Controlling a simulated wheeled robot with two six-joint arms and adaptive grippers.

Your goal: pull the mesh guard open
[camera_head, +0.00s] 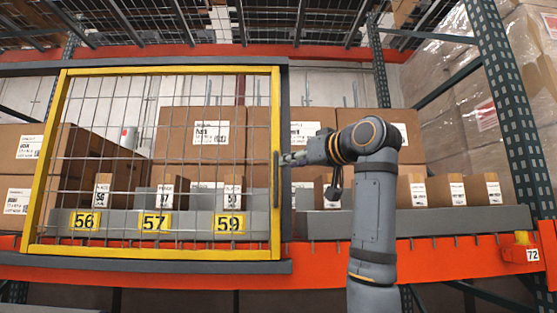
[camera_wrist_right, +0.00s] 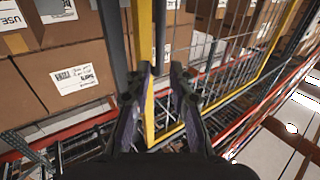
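The mesh guard (camera_head: 277,100) is a yellow-framed panel of wire mesh at the left of the head view, looking flush in its dark surround. A dark upright handle (camera_head: 276,185) sits on its right post. My right gripper (camera_head: 284,160) is at that post, by the handle's upper part. In the right wrist view my gripper (camera_wrist_right: 162,75) has its fingers apart, with the guard's yellow post (camera_wrist_right: 147,30) showing between and beyond them. Whether the fingers touch the handle is hidden. My left gripper is in neither view.
Cartons (camera_head: 185,130) and grey bins (camera_head: 420,222) fill the shelf behind and right of the guard. An orange beam (camera_head: 430,255) runs below. A green rack upright (camera_head: 510,110) stands at the right, with wrapped cartons (camera_head: 450,120) beyond.

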